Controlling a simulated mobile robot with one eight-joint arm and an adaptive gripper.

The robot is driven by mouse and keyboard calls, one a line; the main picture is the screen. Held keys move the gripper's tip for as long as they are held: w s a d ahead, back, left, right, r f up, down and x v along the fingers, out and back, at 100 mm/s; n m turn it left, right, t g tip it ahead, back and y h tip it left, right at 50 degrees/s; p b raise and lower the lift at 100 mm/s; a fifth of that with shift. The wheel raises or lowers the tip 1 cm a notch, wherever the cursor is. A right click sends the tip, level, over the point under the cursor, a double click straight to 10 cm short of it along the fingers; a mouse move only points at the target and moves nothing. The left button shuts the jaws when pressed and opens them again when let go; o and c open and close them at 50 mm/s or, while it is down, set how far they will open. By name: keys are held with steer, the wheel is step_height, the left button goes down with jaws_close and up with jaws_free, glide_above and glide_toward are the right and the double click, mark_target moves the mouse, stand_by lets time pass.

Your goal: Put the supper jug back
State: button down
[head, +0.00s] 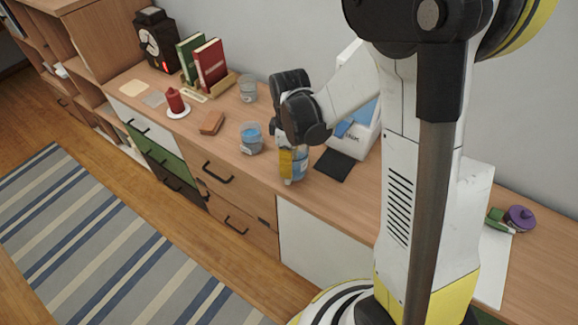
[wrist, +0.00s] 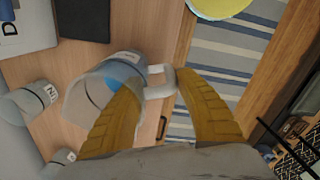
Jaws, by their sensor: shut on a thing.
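The held jug (wrist: 110,80) is a clear, pale-walled vessel with blue in it and a white side handle (wrist: 160,84). In the head view the jug (head: 301,166) shows partly behind my gripper (head: 287,165), near the front edge of the wooden sideboard top (head: 225,140). The jug's label is too small to read. I cannot tell whether its base touches the wood. Another vessel with blue in it (head: 251,140) stands to the left, and a clear one (head: 248,92) stands farther back.
A black mat (head: 333,164) lies right of the jug, before a white box (head: 352,138). A brown block (head: 211,123), a red candle (head: 175,100) on a white dish, books (head: 208,64) and a dark clock (head: 157,42) stand left. A purple-topped object (head: 519,218) lies far right.

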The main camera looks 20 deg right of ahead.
steer(key=shift+f, duration=0.15)
steer(key=c, duration=0.9)
jaws_free()
steer(key=shift+f, duration=0.15)
steer(key=shift+o, duration=0.2)
step_height(320, 180, up, 12)
steer(key=p, duration=0.4)
steer(key=s+r+m+t, duration=0.7)
steer(key=s+r+m, duration=0.3)
steer(key=s+m, duration=0.1)
steer(key=shift+s+r, duration=0.4)
steer(key=shift+s, duration=0.5)
